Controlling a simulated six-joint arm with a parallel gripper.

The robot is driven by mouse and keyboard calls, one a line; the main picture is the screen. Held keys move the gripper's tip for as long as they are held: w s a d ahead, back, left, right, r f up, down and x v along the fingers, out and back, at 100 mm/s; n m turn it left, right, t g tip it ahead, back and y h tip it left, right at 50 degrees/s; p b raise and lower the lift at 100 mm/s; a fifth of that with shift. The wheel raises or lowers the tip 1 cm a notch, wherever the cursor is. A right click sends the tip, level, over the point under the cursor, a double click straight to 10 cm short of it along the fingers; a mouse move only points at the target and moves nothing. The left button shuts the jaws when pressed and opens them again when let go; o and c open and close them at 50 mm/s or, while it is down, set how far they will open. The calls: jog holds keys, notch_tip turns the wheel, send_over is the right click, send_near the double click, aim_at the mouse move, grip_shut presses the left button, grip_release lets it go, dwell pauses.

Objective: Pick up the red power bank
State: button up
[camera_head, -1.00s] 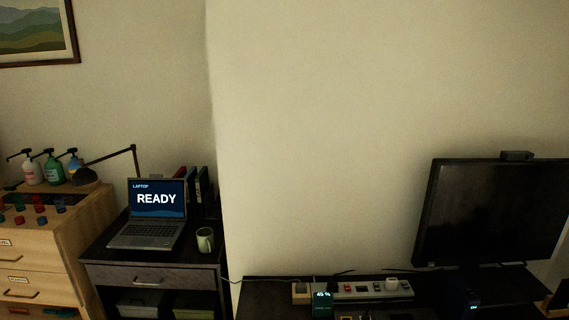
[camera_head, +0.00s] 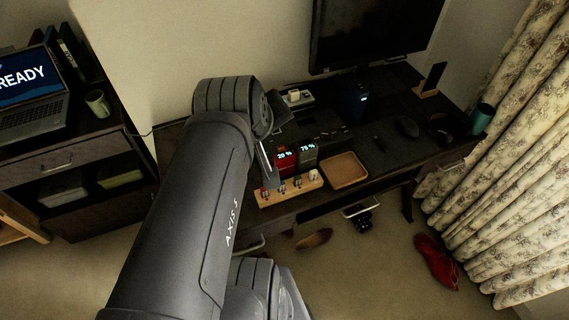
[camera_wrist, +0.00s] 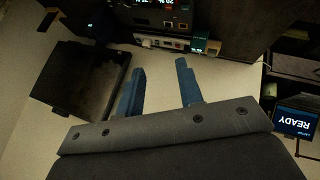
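The red power bank (camera_head: 286,160) stands on the dark desk in the head view, its display reading 20 %. It is beside a dark power bank (camera_head: 308,153) that reads 75 %. A red 20 % readout shows at the top edge of the wrist view; most of that power bank is cut off there. My gripper (camera_wrist: 160,72) is open and empty in the wrist view, its two blue fingers apart and clear of the desk items. In the head view my arm hides much of the gripper and comes close to the red power bank's left side.
A wooden rack with several knobs (camera_head: 290,190) lies in front of the power banks, and a tan tray (camera_head: 345,171) to their right. A power strip (camera_wrist: 172,43) and monitor (camera_wrist: 80,80) show in the wrist view. The laptop (camera_head: 30,95) and mug (camera_head: 97,103) stand left.

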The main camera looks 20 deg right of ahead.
jog(key=w+d+r+n+t+h, duration=0.1)
jog(key=w+d+r+n, duration=0.3)
jog(key=r, duration=0.2)
jog(key=w+d+r+n+h, duration=0.1)
jog(key=w+d+r+n, duration=0.25)
jog(key=r+n, duration=0.2)
jog(key=n, duration=0.3)
send_over(287, 161)
notch_tip(287, 161, down, 3)
jog(key=w+a+f+n+g+y, duration=0.1)
jog(key=a+f+n+g, duration=0.2)
jog(key=f, duration=0.9)
jog(key=w+a+f+n+g+y, duration=0.1)
jog(key=a+f+g, duration=0.25)
jog(key=f, duration=0.75)
jog(key=shift+m+g, duration=0.25)
jog(key=shift+g, duration=0.3)
jog(key=x, duration=1.1)
jog(key=shift+s+d+f, duration=0.15)
jog(key=shift+s+d, duration=0.1)
jog(key=shift+d, duration=0.1)
jog(key=shift+x, duration=3.15)
jog(key=shift+s, duration=0.15)
grip_shut()
